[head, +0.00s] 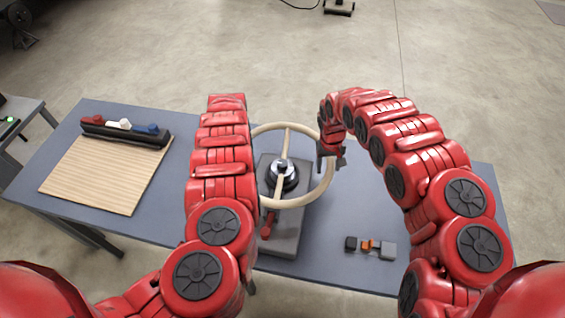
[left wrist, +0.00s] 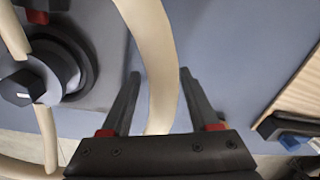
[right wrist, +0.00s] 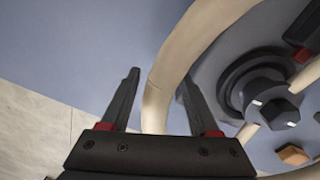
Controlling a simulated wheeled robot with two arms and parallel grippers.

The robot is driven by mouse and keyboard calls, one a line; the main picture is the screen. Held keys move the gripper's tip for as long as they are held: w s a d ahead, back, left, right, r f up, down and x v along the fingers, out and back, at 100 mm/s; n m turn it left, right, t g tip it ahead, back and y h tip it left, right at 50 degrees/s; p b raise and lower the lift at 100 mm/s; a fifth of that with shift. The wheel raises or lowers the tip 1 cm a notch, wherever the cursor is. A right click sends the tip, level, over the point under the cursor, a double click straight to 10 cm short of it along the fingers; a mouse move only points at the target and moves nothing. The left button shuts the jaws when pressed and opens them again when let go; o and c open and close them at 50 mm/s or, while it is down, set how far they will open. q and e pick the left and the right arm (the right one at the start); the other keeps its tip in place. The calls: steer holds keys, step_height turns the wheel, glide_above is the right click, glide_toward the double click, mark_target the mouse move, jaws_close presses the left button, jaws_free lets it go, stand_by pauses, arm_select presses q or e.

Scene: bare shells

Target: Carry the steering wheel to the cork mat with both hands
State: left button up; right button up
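The steering wheel (head: 326,180) has a beige rim and a dark hub, and sits on a grey stand (head: 287,243) in the middle of the table. The cork mat (head: 107,172), tan and striped, lies on the table's left part; its edge also shows in the left wrist view (left wrist: 302,92). My left gripper (left wrist: 160,74) is open, with the rim passing between its fingers and gaps visible; my arm hides it in the head view. My right gripper (head: 330,152) is at the rim's right side. In the right wrist view it (right wrist: 160,76) is open, the rim between its fingers.
A dark rack (head: 124,132) with red, white and blue-topped items stands along the mat's far edge. Small black, orange and grey blocks (head: 370,246) lie right of the stand. The blue-grey table (head: 335,262) is clear between mat and stand. Another table (head: 20,130) stands at left.

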arm_select(q)
jaws_close()
arm_select(e)
jaws_close()
stand_by(0.9)
